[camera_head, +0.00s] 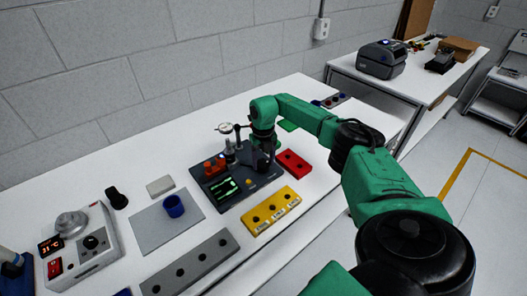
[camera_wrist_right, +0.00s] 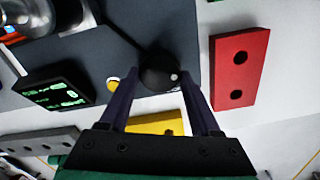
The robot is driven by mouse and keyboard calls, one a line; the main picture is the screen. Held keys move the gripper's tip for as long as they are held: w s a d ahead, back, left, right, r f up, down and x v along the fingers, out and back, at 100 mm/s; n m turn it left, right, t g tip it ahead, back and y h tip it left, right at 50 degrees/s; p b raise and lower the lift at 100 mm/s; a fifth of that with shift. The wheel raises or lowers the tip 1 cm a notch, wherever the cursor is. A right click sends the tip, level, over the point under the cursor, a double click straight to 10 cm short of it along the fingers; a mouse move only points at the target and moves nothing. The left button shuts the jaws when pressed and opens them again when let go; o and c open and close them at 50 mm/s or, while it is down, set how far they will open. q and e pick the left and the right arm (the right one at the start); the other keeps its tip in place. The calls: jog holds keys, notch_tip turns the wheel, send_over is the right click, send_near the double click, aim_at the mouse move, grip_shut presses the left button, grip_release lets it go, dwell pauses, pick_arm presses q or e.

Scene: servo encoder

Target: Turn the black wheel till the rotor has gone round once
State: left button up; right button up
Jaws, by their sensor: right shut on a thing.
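The black wheel (camera_wrist_right: 158,68) shows as a dark round shape with a small pale spot in the right wrist view. My right gripper (camera_wrist_right: 158,76) is shut on it, one dark finger on each side. In the head view my right gripper (camera_head: 262,152) is over the right part of a dark base plate (camera_head: 232,200) and hides the wheel. The plate carries a display with green readings (camera_head: 223,188), which also shows in the wrist view (camera_wrist_right: 56,94). I cannot make out the rotor clearly. My left gripper is not in view.
A red block with holes (camera_head: 292,163) lies right of the plate, and a yellow block (camera_head: 271,211) lies in front. A grey mat with a blue cup (camera_head: 173,206) and a heater-like unit (camera_head: 80,245) are to the left.

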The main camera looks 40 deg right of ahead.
aim_at(263, 164)
jog(key=shift+w+r, duration=0.2)
jog(key=o, duration=1.3)
jog(key=shift+o, duration=0.4)
jog(key=shift+s+f, duration=0.1)
notch_tip(263, 164, up, 15)
jog(key=b, duration=0.3)
jog(key=shift+f, duration=0.2)
